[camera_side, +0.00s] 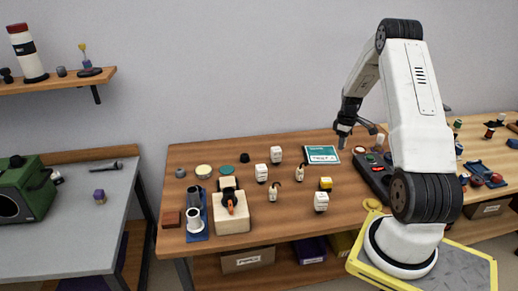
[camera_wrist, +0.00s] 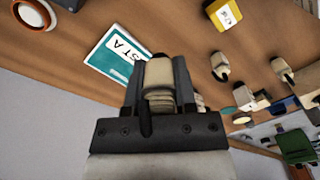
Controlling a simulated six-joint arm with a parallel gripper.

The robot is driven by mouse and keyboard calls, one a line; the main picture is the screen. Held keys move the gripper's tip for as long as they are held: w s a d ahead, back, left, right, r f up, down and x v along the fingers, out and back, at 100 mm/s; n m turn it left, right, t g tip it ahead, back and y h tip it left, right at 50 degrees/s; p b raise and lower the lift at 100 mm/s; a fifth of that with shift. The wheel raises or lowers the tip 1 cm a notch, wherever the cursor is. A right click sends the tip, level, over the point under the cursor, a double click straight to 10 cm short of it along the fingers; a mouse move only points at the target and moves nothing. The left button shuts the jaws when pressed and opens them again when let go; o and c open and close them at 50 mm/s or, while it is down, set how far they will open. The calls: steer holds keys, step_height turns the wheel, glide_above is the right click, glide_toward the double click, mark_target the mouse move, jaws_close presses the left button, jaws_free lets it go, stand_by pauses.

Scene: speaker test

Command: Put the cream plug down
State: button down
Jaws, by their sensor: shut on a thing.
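My gripper (camera_wrist: 158,82) is shut on a cream plug (camera_wrist: 158,73), which sits between the two dark fingers in the wrist view. The plug has a rounded cream top and a ridged, banded lower part. In the side view my gripper (camera_side: 343,140) hangs above the back right of the wooden table, just right of the teal and white test card (camera_side: 322,154). The held plug is too small to make out clearly there. I cannot tell whether it touches the table.
A dark control box (camera_side: 373,178) lies right of the card. Left of it stand several white blocks (camera_side: 321,202), a yellow-topped block (camera_side: 326,183) and small cream pieces with dark tops (camera_side: 300,173). A wooden block (camera_side: 231,216) and a blue tray (camera_side: 197,236) are further left. Bare wood (camera_side: 345,178) shows between.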

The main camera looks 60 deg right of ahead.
steer(key=w+d+f, duration=0.3)
steer(key=w+d, duration=0.1)
steer(key=d, duration=0.1)
glide_above(327, 157)
steer(key=shift+s+a+f, duration=0.15)
steer(key=shift+f, duration=1.1)
steer(key=shift+s+a+f, duration=0.1)
steer(key=shift+a+f, duration=0.05)
steer(key=shift+f, duration=1.1)
steer(key=shift+f, duration=0.1)
steer(key=shift+w+d+f, duration=0.2)
steer(key=shift+d+f, duration=0.05)
steer(key=shift+f, duration=1.55)
steer(key=shift+f, duration=0.1)
steer(key=shift+c, duration=2.1)
jaws_free()
